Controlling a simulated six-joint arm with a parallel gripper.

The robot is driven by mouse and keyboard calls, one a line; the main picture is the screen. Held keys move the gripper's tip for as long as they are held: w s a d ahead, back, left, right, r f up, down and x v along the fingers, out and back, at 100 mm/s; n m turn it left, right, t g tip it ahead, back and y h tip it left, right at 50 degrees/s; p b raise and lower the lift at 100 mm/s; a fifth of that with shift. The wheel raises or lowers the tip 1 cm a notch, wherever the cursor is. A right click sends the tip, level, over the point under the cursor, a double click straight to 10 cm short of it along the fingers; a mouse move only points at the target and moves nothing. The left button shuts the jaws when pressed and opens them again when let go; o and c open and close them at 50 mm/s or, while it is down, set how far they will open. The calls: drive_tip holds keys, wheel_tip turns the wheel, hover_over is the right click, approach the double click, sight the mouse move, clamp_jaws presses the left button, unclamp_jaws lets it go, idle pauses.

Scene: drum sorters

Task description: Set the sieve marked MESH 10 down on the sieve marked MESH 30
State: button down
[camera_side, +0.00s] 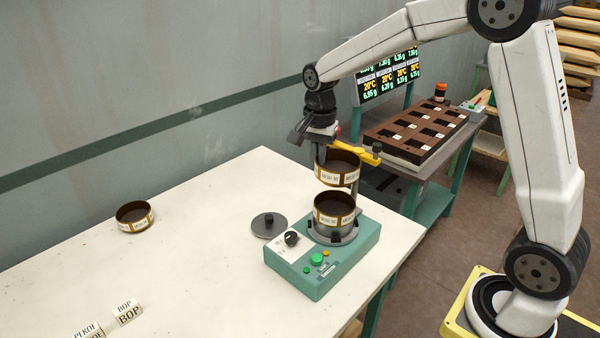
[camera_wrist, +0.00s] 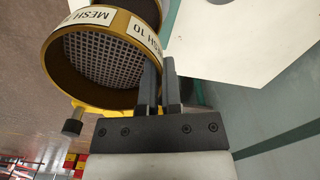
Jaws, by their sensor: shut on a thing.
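The gold-walled sieve marked MESH 10 (camera_wrist: 54,75) fills the upper left of the wrist view, its grid showing. In the side view it (camera_side: 338,172) hangs level above another gold sieve (camera_side: 335,212), with a visible gap between them. That lower sieve sits on the green shaker (camera_side: 335,262); its label is too small to read surely, so I cannot confirm MESH 30. My gripper (camera_wrist: 160,70) is shut on the wall of the MESH 10 sieve. In the side view my gripper (camera_side: 322,142) is above it, fingers partly hidden.
A yellow clamp bar (camera_side: 362,152) with dark knobs is close beside the held sieve, by the shaker's upright rod. A grey lid (camera_side: 269,224) lies left of the shaker. Another sieve (camera_side: 134,217) stands at the table's left. A brown compartment tray (camera_side: 415,135) is behind right.

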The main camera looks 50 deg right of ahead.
drive_tip(key=shift+f, duration=0.15)
drive_tip(key=shift+f, duration=2.75)
drive_tip(key=shift+f, duration=1.15)
drive_tip(key=c, duration=0.7)
unclamp_jaws()
drive_tip(key=shift+c, duration=0.2)
drive_tip(key=shift+r, duration=0.1)
drive_tip(key=shift+r, duration=3.8)
